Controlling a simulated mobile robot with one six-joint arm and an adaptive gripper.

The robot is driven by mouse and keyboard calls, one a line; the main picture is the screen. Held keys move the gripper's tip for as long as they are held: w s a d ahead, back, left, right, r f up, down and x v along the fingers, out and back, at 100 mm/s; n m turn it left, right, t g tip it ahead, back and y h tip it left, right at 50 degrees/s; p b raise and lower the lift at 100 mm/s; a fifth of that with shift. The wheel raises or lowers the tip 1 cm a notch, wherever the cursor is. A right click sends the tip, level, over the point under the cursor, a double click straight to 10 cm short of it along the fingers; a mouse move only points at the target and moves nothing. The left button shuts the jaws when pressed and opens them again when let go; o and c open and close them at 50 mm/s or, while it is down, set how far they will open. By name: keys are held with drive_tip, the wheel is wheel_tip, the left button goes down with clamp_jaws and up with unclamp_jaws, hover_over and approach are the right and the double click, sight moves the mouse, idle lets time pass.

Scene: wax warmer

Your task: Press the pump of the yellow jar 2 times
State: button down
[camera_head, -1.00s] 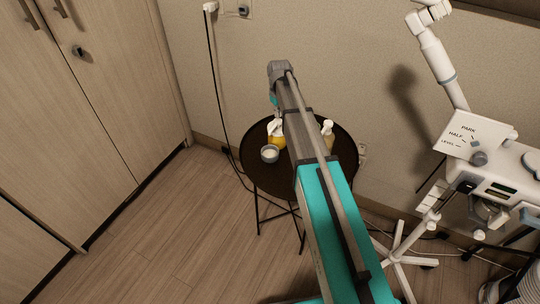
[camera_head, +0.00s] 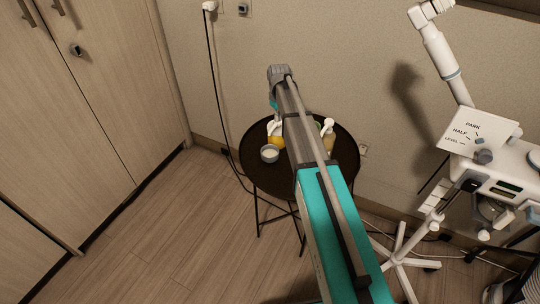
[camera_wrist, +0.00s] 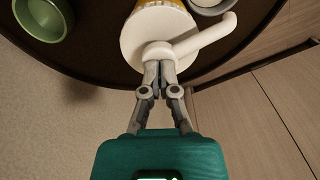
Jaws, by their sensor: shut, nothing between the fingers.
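The yellow jar (camera_head: 277,142) stands on the round dark table, partly hidden by my arm in the head view. In the wrist view I see its yellow body (camera_wrist: 163,3) behind a wide white lid (camera_wrist: 135,42). Its white pump (camera_wrist: 212,36) has a spout that points to the upper right there. My gripper (camera_wrist: 158,68) is shut and empty, with its fingertips over the pump's head at the middle of the lid. They look to be at or very near the pump head; I cannot tell whether they touch. In the head view the fingertips are hidden.
On the dark table (camera_head: 262,183) stand a small grey cup (camera_head: 270,153) beside the jar and another pump bottle (camera_head: 328,141) right of my arm. A green bowl (camera_wrist: 42,28) shows in the wrist view. A white wheeled device stands at the right; open floor lies at the left.

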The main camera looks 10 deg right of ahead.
drive_tip(key=shift+f+b, duration=0.3)
drive_tip(key=shift+f, duration=0.15)
drive_tip(key=shift+r, duration=0.25)
drive_tip(key=shift+r+p, duration=1.8)
drive_tip(key=shift+p, duration=0.25)
drive_tip(key=shift+f+b, duration=2.05)
drive_tip(key=shift+r, duration=0.25)
drive_tip(key=shift+r+p, duration=1.8)
drive_tip(key=shift+p, duration=0.25)
wheel_tip(320, 180, up, 6)
drive_tip(key=p, duration=0.6)
